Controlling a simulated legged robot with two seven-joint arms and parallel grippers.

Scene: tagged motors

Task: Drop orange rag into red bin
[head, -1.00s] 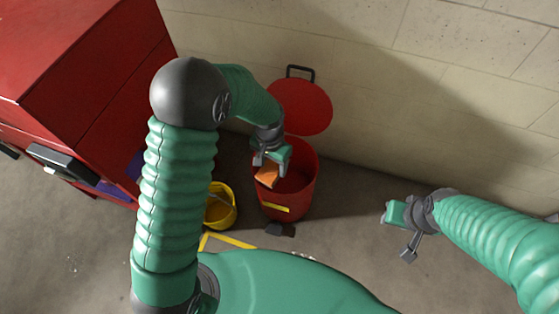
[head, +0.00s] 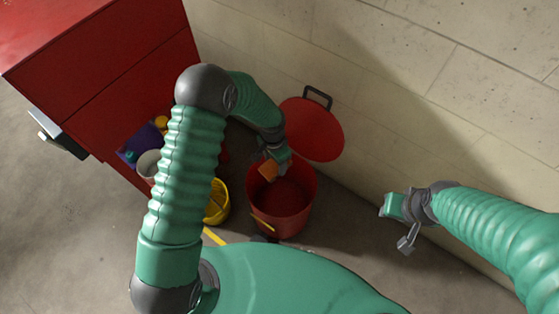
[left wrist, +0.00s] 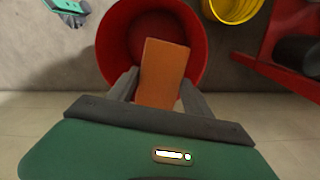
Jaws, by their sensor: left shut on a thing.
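The orange rag (head: 268,170) is held in my left gripper (head: 273,160), which is shut on it. In the left wrist view the rag (left wrist: 163,72) shows as a flat orange piece between the two fingers. The red bin (head: 283,222) stands open on the floor, with its round lid (head: 312,130) tilted up against the wall. The rag is over the left part of the bin's mouth in the head view, and the bin (left wrist: 113,62) lies behind the rag in the wrist view. My right gripper (head: 396,222) is at the right, open and empty, away from the bin.
A yellow bucket (head: 217,202) stands just left of the bin. A red cabinet (head: 120,75) fills the upper left, with small items on a purple surface (head: 140,140). A block wall (head: 400,110) runs behind. The floor (head: 345,262) at front right is clear.

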